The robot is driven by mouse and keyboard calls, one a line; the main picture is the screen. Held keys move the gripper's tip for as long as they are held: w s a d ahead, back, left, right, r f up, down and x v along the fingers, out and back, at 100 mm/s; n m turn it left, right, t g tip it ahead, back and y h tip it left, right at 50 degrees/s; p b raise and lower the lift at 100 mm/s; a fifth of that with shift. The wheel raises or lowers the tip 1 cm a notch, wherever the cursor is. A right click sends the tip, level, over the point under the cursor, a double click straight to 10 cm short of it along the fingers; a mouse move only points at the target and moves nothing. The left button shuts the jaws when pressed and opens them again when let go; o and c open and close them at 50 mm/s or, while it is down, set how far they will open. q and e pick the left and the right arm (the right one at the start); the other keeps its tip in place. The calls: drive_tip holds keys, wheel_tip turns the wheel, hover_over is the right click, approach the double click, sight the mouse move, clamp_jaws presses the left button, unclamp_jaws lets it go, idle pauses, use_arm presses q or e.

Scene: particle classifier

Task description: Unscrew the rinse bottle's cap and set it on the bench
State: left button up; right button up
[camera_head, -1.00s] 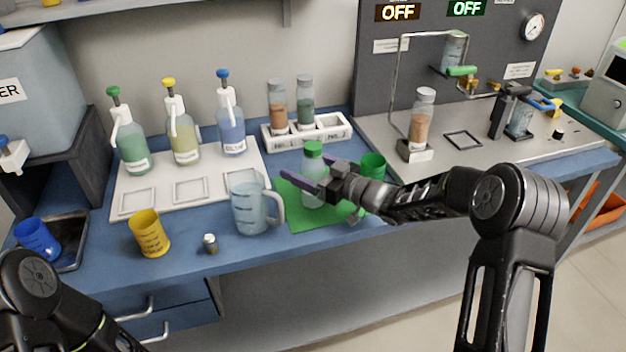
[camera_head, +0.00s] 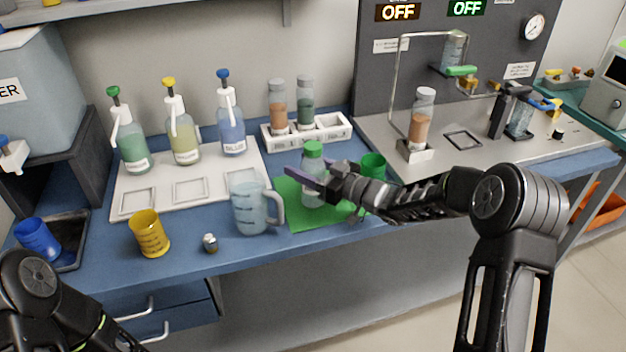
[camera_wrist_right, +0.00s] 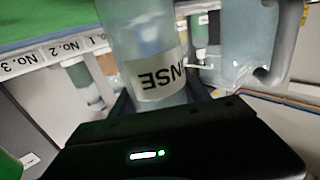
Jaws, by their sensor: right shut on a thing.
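The rinse bottle (camera_head: 313,191) is a clear bottle with a green cap (camera_head: 313,149), standing upright on the green mat (camera_head: 296,214). The cap is on the bottle. My right gripper (camera_head: 313,177) comes in from the right and is shut on the bottle's body below the cap. In the right wrist view the bottle (camera_wrist_right: 145,45) appears upside down between the fingers, with part of its label showing. The cap is out of that view. Only a link of my left arm shows at lower left; its gripper is out of view.
A clear jug (camera_head: 251,208) stands just left of the mat, and a green cup (camera_head: 373,166) is behind my right gripper. A yellow cup (camera_head: 149,234) and a small vial (camera_head: 210,243) stand near the front edge. Blue bench is bare between vial and jug.

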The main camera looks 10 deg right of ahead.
clamp_jaws()
drive_tip(key=shift+r, duration=0.1)
wheel_tip(320, 180, up, 10)
idle(0.4)
idle(0.3)
drive_tip(key=o, duration=1)
unclamp_jaws()
clamp_jaws()
